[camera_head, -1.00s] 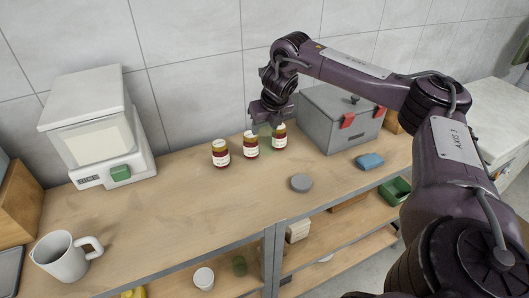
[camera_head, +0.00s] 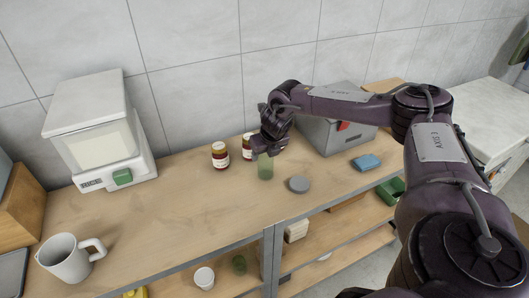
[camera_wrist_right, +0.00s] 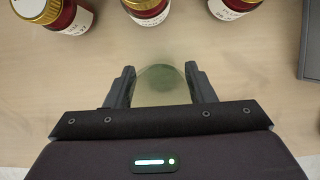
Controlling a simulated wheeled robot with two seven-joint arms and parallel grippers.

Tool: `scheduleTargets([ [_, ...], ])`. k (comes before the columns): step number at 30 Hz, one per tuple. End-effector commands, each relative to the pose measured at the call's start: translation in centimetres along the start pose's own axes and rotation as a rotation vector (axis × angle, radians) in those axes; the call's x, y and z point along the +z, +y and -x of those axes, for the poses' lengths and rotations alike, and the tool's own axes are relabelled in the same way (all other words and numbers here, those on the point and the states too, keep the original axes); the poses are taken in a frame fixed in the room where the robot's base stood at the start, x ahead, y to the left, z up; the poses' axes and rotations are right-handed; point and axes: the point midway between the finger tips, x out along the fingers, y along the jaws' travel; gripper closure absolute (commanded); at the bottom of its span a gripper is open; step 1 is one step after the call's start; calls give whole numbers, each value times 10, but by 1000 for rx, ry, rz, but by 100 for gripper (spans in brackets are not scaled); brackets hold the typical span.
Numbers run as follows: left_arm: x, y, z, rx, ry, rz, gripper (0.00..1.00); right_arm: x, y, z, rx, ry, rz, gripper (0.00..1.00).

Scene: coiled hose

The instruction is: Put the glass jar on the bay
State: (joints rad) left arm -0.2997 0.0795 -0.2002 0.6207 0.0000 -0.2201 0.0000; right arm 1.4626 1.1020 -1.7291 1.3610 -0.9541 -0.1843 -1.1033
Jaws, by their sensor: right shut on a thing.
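The glass jar (camera_head: 265,168) is greenish and see-through. It shows below my right gripper (camera_head: 264,147) in the head view, in front of the row of red jars. In the right wrist view my right gripper (camera_wrist_right: 161,88) has one finger on each side of the glass jar (camera_wrist_right: 160,84) and is shut on it. I cannot tell whether the jar's base touches the bench. I cannot tell which part of the scene is the bay. My left gripper is not in view.
Red jars with gold lids (camera_head: 220,155) stand behind the glass jar; the wrist view shows three. A grey disc (camera_head: 299,184), a blue block (camera_head: 367,162) and a grey box (camera_head: 331,137) are to the right.

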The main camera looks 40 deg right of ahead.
Motion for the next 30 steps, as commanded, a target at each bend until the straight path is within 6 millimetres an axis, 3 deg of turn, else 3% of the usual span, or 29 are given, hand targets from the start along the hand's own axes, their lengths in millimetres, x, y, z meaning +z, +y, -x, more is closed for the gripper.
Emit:
scheduleTargets([
  [1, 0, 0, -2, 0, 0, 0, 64, -1, 0, -2, 0, 0, 0, 79],
  [2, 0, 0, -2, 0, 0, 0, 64, -1, 0, -3, -1, 1, 0, 49],
  [7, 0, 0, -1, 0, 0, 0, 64, -1, 0, -2, -1, 1, 0, 29],
  [19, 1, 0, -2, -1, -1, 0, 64, 0, 0, 8, 1, 0, -1, 29],
  [30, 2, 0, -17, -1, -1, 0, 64, 0, 0, 82, 2, -3, 0, 29],
])
